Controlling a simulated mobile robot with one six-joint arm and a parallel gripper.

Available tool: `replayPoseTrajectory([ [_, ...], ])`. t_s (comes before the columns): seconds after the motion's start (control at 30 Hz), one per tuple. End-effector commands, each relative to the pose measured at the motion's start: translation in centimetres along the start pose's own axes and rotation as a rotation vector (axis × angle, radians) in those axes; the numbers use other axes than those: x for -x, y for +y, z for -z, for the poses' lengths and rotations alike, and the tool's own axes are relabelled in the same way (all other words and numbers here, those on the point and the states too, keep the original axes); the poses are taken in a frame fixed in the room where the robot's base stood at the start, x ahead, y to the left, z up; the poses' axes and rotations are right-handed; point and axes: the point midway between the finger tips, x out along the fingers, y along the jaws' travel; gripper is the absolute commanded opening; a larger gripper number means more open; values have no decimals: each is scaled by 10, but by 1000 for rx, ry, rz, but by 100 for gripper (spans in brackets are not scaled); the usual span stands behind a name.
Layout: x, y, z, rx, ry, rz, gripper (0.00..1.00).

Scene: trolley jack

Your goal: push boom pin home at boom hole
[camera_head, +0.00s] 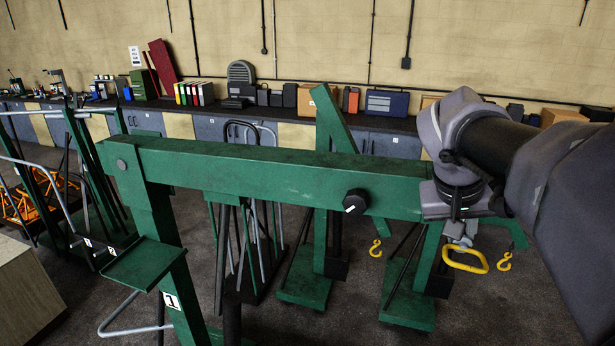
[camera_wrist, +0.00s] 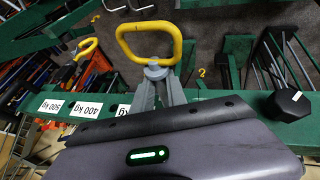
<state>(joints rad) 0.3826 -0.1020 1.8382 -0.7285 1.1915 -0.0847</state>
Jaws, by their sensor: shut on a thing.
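My gripper (camera_head: 460,236) is at the right end of the green boom (camera_head: 260,172), on its near side. In the wrist view its grey fingers (camera_wrist: 155,72) are shut on the boom pin's yellow loop handle (camera_wrist: 150,42). The handle also shows below my wrist in the head view (camera_head: 466,262). The pin's shaft is not visible in either view, so I cannot tell how deep it sits. The boom hole is hidden too. Load labels (camera_wrist: 87,109) run along the boom in the wrist view.
A black knob (camera_head: 355,201) sticks out of the boom, left of my gripper. Yellow hooks (camera_head: 375,248) hang below the boom. Other green crane frames (camera_head: 305,285) stand behind it. A workbench (camera_head: 290,113) lines the back wall.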

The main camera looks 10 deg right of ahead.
Motion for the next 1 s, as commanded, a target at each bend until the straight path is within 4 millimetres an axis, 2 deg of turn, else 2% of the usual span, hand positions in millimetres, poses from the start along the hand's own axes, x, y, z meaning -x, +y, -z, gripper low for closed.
replayPoseTrajectory([
  [1.0,-11,0,23,0,1,0,0],
])
